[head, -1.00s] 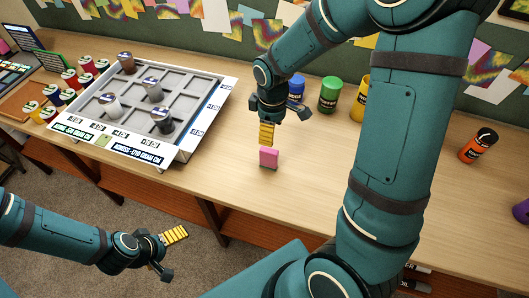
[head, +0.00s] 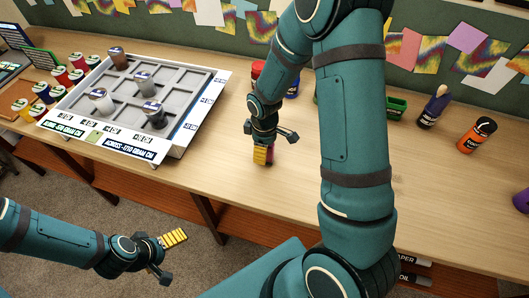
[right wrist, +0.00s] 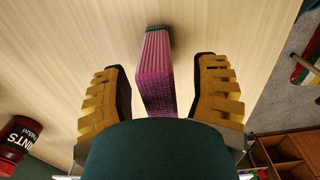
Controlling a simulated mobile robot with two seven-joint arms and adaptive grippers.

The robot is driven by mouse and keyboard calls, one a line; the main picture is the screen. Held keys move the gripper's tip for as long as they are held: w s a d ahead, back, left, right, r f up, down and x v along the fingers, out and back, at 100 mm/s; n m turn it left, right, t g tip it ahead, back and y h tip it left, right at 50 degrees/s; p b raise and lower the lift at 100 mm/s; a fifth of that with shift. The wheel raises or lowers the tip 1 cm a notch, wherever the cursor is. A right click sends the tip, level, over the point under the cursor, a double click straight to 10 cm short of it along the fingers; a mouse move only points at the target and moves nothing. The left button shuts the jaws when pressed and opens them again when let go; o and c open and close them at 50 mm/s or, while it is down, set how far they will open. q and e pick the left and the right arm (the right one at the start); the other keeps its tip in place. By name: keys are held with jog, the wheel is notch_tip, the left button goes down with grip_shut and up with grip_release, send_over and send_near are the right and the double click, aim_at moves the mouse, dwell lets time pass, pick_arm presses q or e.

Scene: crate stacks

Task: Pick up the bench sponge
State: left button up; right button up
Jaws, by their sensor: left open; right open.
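The bench sponge (right wrist: 156,72) is pink with a green end and stands on the wooden bench. In the right wrist view it lies between the two yellow finger pads of my right gripper (right wrist: 162,88), with a gap visible on each side. In the head view my right gripper (head: 264,154) is low over the bench near its front edge and hides most of the sponge. Its fingers are open around the sponge. My left gripper (head: 170,255) is open and empty, in front of the bench and below its top.
A grey grid tray (head: 180,78) with several small pots stands to the left. An orange bottle (head: 477,135), a dark bottle (head: 434,106) and a green block-like thing (head: 397,106) are at the right. The bench front right is clear.

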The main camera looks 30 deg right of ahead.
jog(key=shift+o, duration=0.2)
jog(key=c, duration=1)
jog(key=shift+c, duration=0.2)
notch_tip(320, 180, up, 10)
jog(key=shift+f+p, duration=0.1)
jog(key=shift+p, duration=0.9)
jog(key=shift+o, duration=0.7)
grip_shut()
